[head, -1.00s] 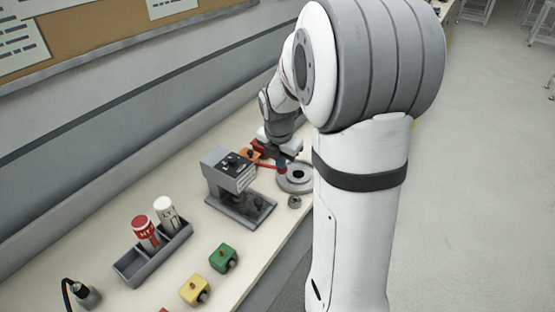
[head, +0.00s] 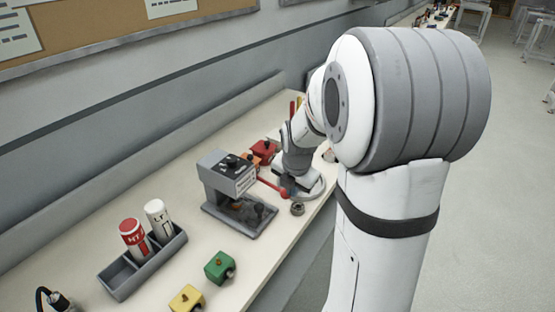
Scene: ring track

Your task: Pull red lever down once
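The red lever (head: 271,186) sticks out from the right side of a grey machine (head: 228,173) on the bench. It slopes down to the right, and its outer end is at my gripper. My gripper (head: 289,188) is low beside the machine, over a round grey base. My own arm hides much of it. I cannot tell whether its fingers are around the lever or only touching it, or whether they are open or shut.
A grey tray (head: 118,281) holds a red-and-white bottle (head: 135,238) and a white bottle (head: 158,220). Green (head: 219,266) and yellow (head: 186,299) blocks stand in front. A red block (head: 264,150) is behind the lever. A small metal ring (head: 297,209) lies near the bench edge.

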